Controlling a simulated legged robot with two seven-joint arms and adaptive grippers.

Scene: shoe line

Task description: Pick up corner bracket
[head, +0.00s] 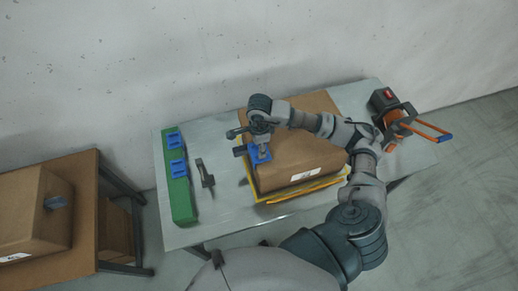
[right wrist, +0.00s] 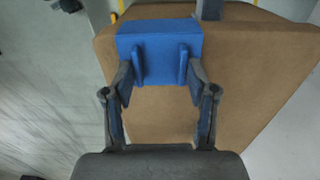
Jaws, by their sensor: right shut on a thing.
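A blue corner bracket (head: 260,155) is at the left edge of the large cardboard box (head: 318,157) on the table. In the right wrist view the bracket (right wrist: 160,40) shows its flat face and two upright ribs. My right gripper (right wrist: 160,75) has a fingertip on each side of the ribs and is shut on the bracket. In the head view my right gripper (head: 255,145) is over the left side of the box. I cannot tell whether the bracket touches the box. Two more blue brackets (head: 173,140) sit on a green holder (head: 182,208). My left gripper is not in view.
A dark hand tool (head: 205,173) lies between the holder and the box. An orange and black strapping tool (head: 393,110) is at the table's right. Another table with cardboard boxes (head: 35,225) stands at left.

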